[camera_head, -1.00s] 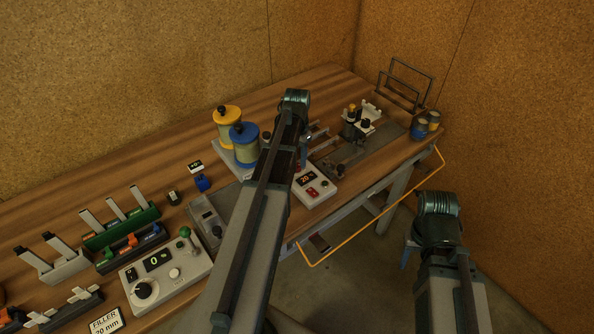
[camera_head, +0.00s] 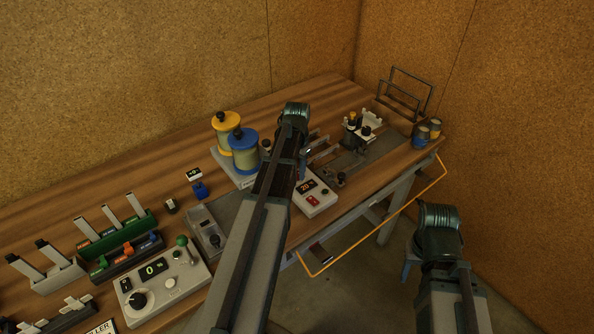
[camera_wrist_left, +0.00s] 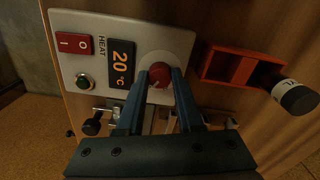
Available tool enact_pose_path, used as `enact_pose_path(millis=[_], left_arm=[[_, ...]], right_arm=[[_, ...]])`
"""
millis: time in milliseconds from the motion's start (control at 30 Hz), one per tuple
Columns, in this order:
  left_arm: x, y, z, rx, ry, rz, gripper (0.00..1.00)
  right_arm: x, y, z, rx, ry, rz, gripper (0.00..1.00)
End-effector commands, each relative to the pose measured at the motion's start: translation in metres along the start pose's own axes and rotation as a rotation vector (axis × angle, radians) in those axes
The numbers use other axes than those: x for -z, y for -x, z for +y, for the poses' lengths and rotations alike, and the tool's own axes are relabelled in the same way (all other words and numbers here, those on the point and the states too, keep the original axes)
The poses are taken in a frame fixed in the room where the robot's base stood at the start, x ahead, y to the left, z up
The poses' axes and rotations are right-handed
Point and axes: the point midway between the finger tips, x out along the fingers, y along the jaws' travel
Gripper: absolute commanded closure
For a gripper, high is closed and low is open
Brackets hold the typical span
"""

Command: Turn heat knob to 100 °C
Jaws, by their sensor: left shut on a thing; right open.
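The heat control box (camera_head: 317,204) stands near the front edge of the bench, partly behind my left arm in the head view. Its display (camera_wrist_left: 121,63) reads 20 °C beside the word HEAT. The red heat knob (camera_wrist_left: 159,70) sits right of the display in the left wrist view. My left gripper (camera_wrist_left: 160,78) is shut on this knob, one blue finger on each side. In the head view the knob is hidden. My right gripper (camera_head: 408,262) is open and empty, low beyond the bench's front edge, mostly hidden by its own arm.
An orange rail (camera_head: 376,236) runs along the bench front. A yellow-topped spool (camera_head: 225,124) and a blue-topped spool (camera_head: 244,140) stand behind my left arm. A filler box (camera_head: 160,282) showing 0 is at left. An orange-red holder (camera_wrist_left: 232,67) is right of the knob.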

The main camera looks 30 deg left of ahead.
Motion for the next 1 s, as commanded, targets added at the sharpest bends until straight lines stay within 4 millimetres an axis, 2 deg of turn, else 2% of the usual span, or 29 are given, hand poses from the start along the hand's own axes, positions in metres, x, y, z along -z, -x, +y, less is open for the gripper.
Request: enact_pose_path(millis=[367,1000], left_arm=[[-0.0001,-0.0001,0.0000,0.000,0.159,0.000,1.00],[-0.0001,-0.0001,0.0000,0.000,0.759,0.000,1.00]], right_arm=[[0.0000,-0.0001,0.0000,0.000,0.000,0.000,0.50],[0.0000,-0.0001,0.0000,0.000,0.000,0.000,0.50]])
